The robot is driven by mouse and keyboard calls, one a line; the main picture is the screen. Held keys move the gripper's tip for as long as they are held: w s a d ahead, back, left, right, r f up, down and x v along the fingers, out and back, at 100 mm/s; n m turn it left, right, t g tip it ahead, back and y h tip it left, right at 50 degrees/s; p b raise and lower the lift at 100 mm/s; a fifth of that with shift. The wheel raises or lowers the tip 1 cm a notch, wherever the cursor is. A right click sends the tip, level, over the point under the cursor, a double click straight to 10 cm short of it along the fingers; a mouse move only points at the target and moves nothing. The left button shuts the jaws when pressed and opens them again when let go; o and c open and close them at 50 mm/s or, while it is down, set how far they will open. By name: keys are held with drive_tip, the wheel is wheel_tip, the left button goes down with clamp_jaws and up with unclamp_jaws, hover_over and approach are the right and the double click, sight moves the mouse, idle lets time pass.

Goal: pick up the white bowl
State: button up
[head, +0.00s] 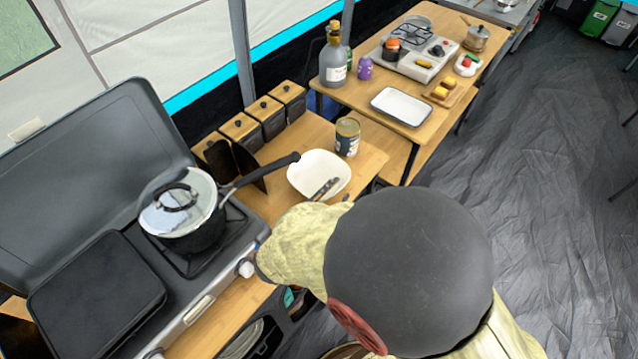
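The white bowl (306,170) stands upright on the wooden counter, right of the stove, with its rounded-square rim facing up. My arm, with a large dark round joint and a pale yellow cover, fills the lower middle of the head view. A narrow dark piece that looks like the tip of my gripper (326,188) shows over the near right side of the bowl. The rest of the gripper is hidden behind my arm. I cannot tell whether it touches the bowl or whether the fingers are open or shut.
A tin can (347,137) stands close behind the bowl at right. A lidded pan (185,208) on the stove (205,305) points its handle towards the bowl. A white tray (401,107) lies on the farther table.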

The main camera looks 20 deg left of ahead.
sight(345, 183)
drive_tip(key=b+x, duration=0.1)
drive_tip(key=x, duration=0.3)
drive_tip(key=shift+w, duration=0.1)
drive_tip(key=shift+a, duration=0.1)
drive_tip(key=shift+c, duration=1)
clamp_jaws()
